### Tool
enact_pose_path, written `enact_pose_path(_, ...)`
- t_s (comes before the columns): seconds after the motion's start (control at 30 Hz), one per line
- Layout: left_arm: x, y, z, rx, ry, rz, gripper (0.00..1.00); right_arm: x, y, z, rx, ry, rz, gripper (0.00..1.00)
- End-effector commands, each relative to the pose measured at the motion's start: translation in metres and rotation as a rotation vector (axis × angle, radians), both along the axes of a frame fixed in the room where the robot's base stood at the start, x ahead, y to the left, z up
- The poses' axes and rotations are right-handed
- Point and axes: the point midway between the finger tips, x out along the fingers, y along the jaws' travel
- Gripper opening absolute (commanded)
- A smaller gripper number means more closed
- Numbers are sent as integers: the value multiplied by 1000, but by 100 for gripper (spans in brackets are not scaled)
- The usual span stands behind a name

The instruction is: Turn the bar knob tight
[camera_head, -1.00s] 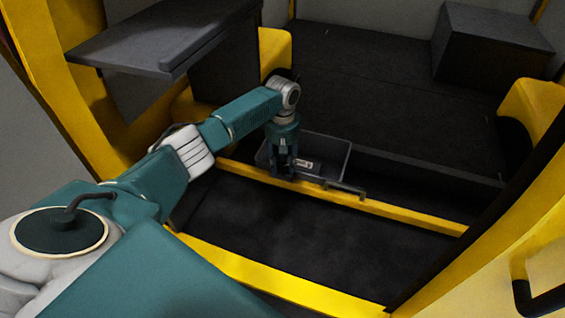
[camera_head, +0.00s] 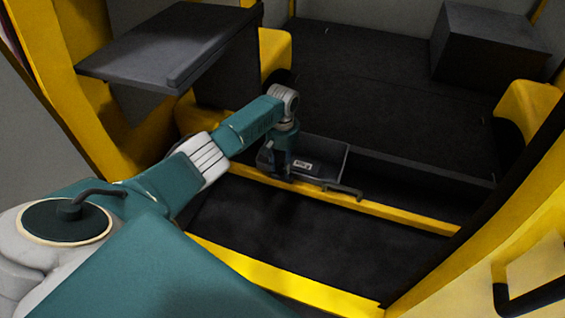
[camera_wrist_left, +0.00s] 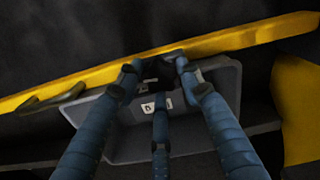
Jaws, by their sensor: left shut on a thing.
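My left gripper (camera_head: 280,172) points down at the yellow rail, at the near left end of a grey tray. In the left wrist view its three blue fingers (camera_wrist_left: 158,85) close around a small dark piece, which I take for the bar knob (camera_wrist_left: 157,70), at the rail's edge. The fingers hide most of the knob, so its exact angle is unclear. In the head view the gripper covers it. My right gripper is not in view.
The grey tray (camera_head: 335,150) holds a white label (camera_head: 302,165). A dark bar handle (camera_head: 345,190) lies along the yellow rail (camera_head: 400,213) to the right of my gripper. A dark shelf (camera_head: 170,45) juts out above my arm. The dark floor in front of the rail is clear.

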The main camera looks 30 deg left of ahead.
Motion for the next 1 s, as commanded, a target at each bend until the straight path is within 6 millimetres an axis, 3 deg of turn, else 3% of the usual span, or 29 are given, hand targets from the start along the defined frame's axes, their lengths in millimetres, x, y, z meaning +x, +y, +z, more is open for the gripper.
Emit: enact_pose_path(1.0,0,0,0,-1,0,-966,11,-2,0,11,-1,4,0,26)
